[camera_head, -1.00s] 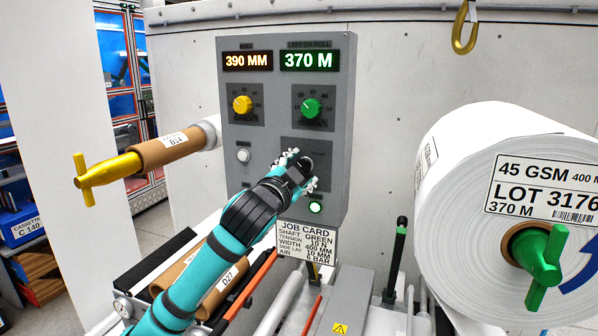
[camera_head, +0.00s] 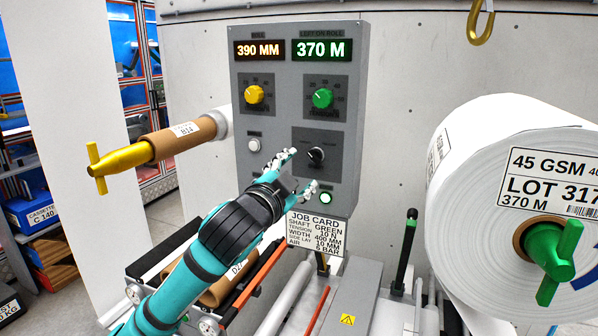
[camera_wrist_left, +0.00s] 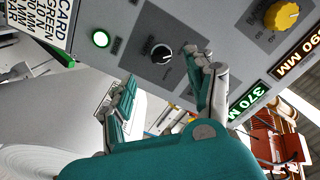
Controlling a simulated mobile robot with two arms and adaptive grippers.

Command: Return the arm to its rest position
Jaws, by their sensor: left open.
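My left gripper (camera_head: 302,172) is open and empty in front of the grey control panel (camera_head: 262,200). Its fingers are spread a little below and left of the black selector knob (camera_head: 316,155), which shows uncovered. In the left wrist view the open fingers (camera_wrist_left: 165,95) show with the black knob (camera_wrist_left: 161,53) beyond them, apart from them. My teal left arm comes in from the lower left. A lit green button (camera_head: 326,197) is close to the lower finger; whether they touch is hard to tell. My right gripper is in neither view.
A large white roll (camera_head: 480,150) with a green handle (camera_head: 552,258) stands at the right. A brown core on a yellow-handled shaft (camera_head: 125,158) sticks out at the left. A job card (camera_head: 314,233) hangs under the panel. A yellow hook (camera_head: 481,22) hangs at top right.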

